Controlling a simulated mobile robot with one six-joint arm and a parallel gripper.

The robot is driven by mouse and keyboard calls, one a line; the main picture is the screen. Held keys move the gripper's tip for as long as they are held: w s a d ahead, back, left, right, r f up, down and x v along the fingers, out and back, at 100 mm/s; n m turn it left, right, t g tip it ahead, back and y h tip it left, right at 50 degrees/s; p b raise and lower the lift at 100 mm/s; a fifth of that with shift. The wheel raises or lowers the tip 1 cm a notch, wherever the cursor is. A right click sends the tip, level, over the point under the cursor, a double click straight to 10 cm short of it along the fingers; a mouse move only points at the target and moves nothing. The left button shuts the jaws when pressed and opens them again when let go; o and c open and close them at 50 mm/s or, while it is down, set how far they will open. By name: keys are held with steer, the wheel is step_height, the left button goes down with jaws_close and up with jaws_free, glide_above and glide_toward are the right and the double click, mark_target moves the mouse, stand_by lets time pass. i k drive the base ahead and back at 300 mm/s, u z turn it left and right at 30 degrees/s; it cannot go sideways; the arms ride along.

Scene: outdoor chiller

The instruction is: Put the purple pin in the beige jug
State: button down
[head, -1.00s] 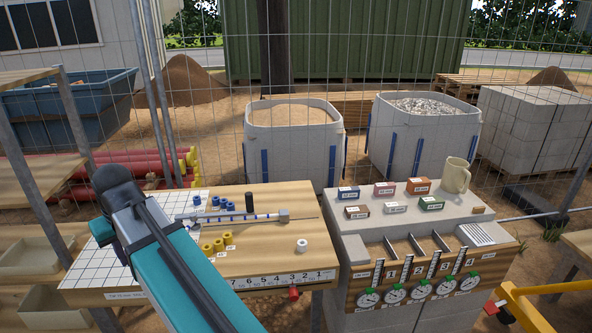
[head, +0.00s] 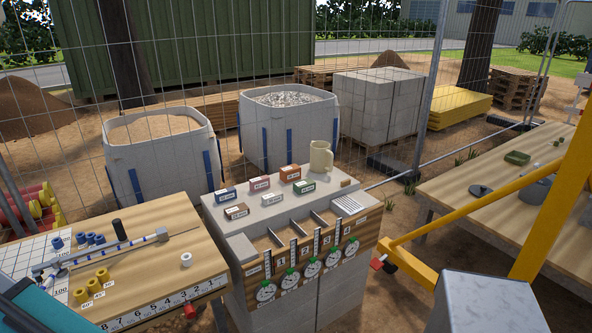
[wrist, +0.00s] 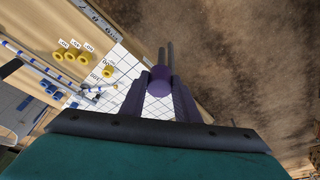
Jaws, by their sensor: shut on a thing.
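The beige jug (head: 320,157) stands upright at the back right of the grey block counter in the head view. My gripper (wrist: 165,66) shows in the wrist view, its two dark fingers shut on the purple pin (wrist: 159,83). In the head view only part of my teal arm shows at the lower left, and the gripper is out of view.
Small labelled boxes (head: 290,173) stand on the counter left of the jug. Dials and dividers (head: 312,268) line its front. The wooden table (head: 170,225) holds blue and yellow cylinders. A yellow rail (head: 480,215) crosses the right side before another table.

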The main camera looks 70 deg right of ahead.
mark_target(319, 168)
steer(key=u, duration=4.95)
steer(key=i, duration=0.1)
steer(key=z, duration=2.75)
steer(key=k, duration=2.45)
